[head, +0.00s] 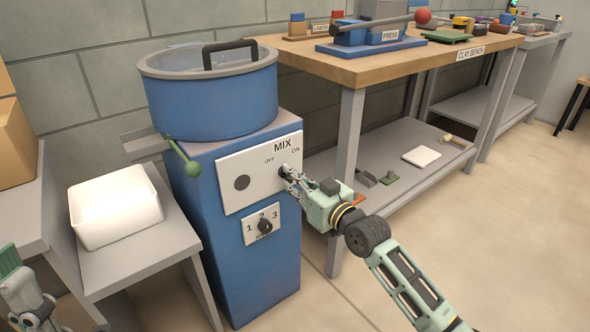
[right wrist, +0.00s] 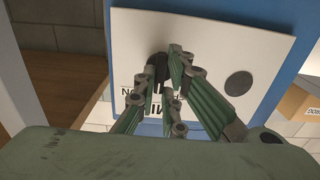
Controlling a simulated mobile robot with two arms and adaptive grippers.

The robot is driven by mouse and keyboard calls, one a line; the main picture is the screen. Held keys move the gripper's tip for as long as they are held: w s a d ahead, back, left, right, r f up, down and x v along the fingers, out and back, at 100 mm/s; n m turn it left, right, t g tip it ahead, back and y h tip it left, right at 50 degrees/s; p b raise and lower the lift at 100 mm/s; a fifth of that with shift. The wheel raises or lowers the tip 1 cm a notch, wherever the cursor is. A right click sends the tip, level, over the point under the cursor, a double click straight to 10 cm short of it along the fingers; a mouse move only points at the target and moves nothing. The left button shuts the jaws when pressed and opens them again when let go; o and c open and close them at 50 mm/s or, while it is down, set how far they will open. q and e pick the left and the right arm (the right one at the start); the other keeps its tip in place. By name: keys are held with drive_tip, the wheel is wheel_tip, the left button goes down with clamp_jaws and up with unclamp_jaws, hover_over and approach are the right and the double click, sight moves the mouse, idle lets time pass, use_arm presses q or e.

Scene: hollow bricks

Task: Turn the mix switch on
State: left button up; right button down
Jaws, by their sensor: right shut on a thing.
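The white MIX panel (head: 244,181) is on the front of the blue mixer body (head: 235,250), marked OFF on the left and ON on the right. The black mix switch knob (head: 283,173) is at the panel's right, partly hidden by my right gripper (head: 287,176). In the right wrist view, the fingers of my right gripper (right wrist: 168,75) are closed around the dark knob (right wrist: 158,60) in front of the white panel (right wrist: 215,50). Which way the knob points is hidden by the fingers. My left gripper (head: 32,310) is at the lower left corner, partly cut off, away from the panel.
A blue tub (head: 212,103) with a lid stands on the mixer. A numbered dial (head: 264,226) is below the panel. A white bin (head: 115,205) stands left; the clay bench (head: 400,69) stands right.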

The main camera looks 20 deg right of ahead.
use_arm(q)
drive_tip(key=w+d+f+g+y+p, duration=0.1)
drive_tip(key=w+f+g, duration=0.15)
drive_tip(key=w, duration=0.25)
drive_tip(key=w+d+f+g+p, duration=0.1)
drive_tip(key=w+g, duration=0.3)
drive_tip(key=w, duration=0.1)
drive_tip(key=w+f+g+y+p, duration=0.2)
drive_tip(key=w+f+g, duration=0.4)
drive_tip(key=f, duration=0.5)
drive_tip(key=shift+d+m+y, duration=0.15)
drive_tip(key=shift+m+y, duration=0.15)
drive_tip(key=shift+y, duration=0.1)
use_arm(e)
drive_tip(key=shift+m, duration=3.6)
use_arm(q)
drive_tip(key=shift+f+g, duration=0.1)
drive_tip(key=shift+g, duration=0.15)
use_arm(e)
drive_tip(key=c, duration=1.8)
unclamp_jaws()
drive_tip(key=shift+c, duration=0.2)
drive_tip(key=shift+d, duration=0.1)
